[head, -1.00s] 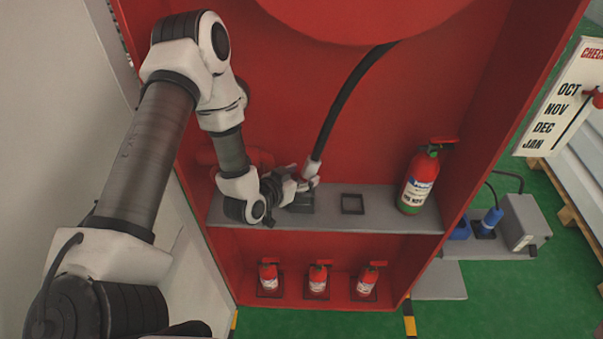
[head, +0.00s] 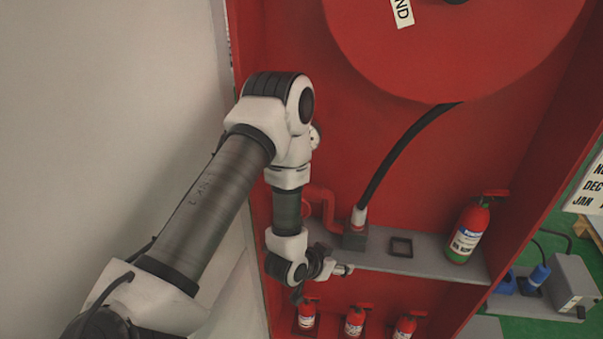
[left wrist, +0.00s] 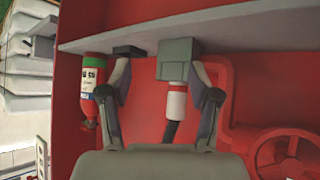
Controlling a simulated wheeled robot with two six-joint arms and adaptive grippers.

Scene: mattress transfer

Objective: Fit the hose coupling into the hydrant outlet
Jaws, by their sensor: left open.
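The hose coupling (head: 359,217), white with a red band, stands upright at the end of the black hose, its lower end in the hydrant outlet (head: 355,239), a grey block on the shelf. The wrist view, upside down, also shows the coupling (left wrist: 175,101) meeting the outlet block (left wrist: 181,52); how deep it sits is hidden. My left gripper (head: 343,270) is open and empty, in front of the shelf edge and a little below the block. In the wrist view its fingers (left wrist: 160,70) are spread, apart from the coupling. My right gripper is not in view.
An empty square dark holder (head: 401,247) and a fire extinguisher (head: 468,232) are right of the outlet. A red pipe (head: 318,196) with a handwheel (left wrist: 287,152) is beside it. Small extinguishers (head: 355,320) stand below the shelf. The hose reel (head: 450,45) hangs above.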

